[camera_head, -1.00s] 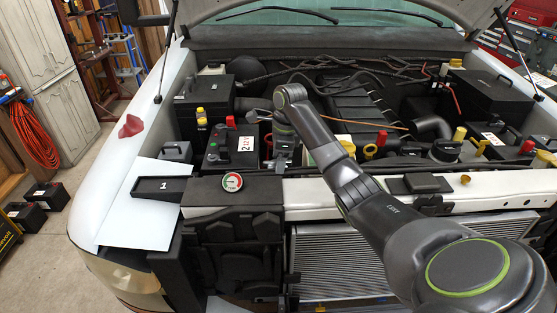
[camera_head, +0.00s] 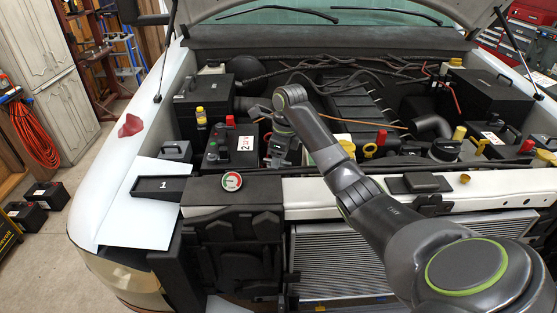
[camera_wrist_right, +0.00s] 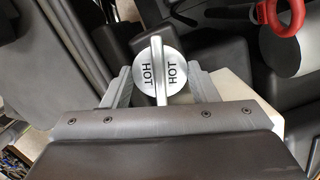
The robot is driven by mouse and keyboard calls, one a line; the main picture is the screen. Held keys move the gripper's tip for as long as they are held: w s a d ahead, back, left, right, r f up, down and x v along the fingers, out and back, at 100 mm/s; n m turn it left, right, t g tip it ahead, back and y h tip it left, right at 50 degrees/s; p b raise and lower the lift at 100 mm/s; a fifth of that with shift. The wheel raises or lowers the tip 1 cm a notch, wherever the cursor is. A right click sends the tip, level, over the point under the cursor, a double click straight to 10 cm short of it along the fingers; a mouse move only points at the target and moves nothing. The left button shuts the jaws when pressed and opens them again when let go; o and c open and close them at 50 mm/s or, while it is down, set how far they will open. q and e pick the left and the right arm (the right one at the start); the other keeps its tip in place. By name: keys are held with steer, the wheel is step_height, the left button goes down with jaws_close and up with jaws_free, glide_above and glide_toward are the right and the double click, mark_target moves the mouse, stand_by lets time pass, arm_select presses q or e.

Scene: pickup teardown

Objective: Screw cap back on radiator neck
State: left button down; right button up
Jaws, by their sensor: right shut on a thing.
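The silver round cap (camera_wrist_right: 160,72), marked HOT on both sides of a raised bar, sits between the fingers of my right gripper (camera_wrist_right: 158,86) in the right wrist view. The gripper is shut on it. In the head view my right gripper (camera_head: 281,158) points down just behind the pale front crossmember, beside the battery. The cap is hidden there. The radiator neck is hidden in both views, so I cannot tell whether the cap touches it. My left gripper is not in view.
The battery (camera_head: 231,145) stands left of the gripper. A round dial (camera_head: 232,182) is on the black front panel. A black tray marked 1 (camera_head: 160,189) lies on a white sheet at left. A red ring (camera_wrist_right: 278,17) is close by in the wrist view.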

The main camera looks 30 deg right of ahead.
steer(key=shift+w+r+m, duration=0.1)
steer(key=shift+r+m, duration=0.05)
steer(key=shift+m, duration=0.75)
steer(key=o, duration=1.2)
